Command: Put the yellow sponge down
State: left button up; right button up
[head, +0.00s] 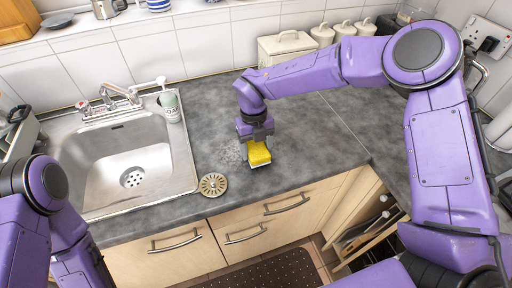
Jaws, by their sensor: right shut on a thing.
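The yellow sponge (259,153) has a pale underside and is at the dark grey counter (310,150), to the right of the sink. My right gripper (257,140) points down and is shut on the sponge from above. The sponge is at or just above the counter surface; I cannot tell whether it touches. My left arm comes in at the lower left, but its gripper is out of view.
The steel sink (130,165) with its tap is on the left, and a soap bottle (169,105) stands at its back right corner. A round beige strainer (213,185) lies near the counter's front edge, left of the sponge. A cream bread bin (287,47) and canisters (323,35) stand at the back. The counter behind the sponge is clear.

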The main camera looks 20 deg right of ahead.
jog(key=shift+f+p, duration=0.3)
jog(key=shift+f, duration=0.6)
pick_arm(q)
jog(key=shift+r, duration=0.65)
jog(key=shift+f, duration=0.1)
pick_arm(e)
jog(key=shift+f, duration=0.15)
jog(key=o, duration=0.9)
jog(key=shift+o, duration=0.2)
jog(key=r+b, duration=0.1)
jog(key=r, duration=0.2)
jog(key=w+r+b, duration=0.1)
jog(key=r, duration=0.3)
jog(key=r+b, duration=0.1)
jog(key=r, duration=0.3)
jog(key=shift+w+r+b, duration=0.1)
jog(key=shift+w+b, duration=0.25)
jog(key=shift+w+a+r, duration=0.1)
jog(key=shift+r, duration=0.35)
pick_arm(q)
notch_tip(320, 180, down, 3)
jog(key=shift+f, duration=0.15)
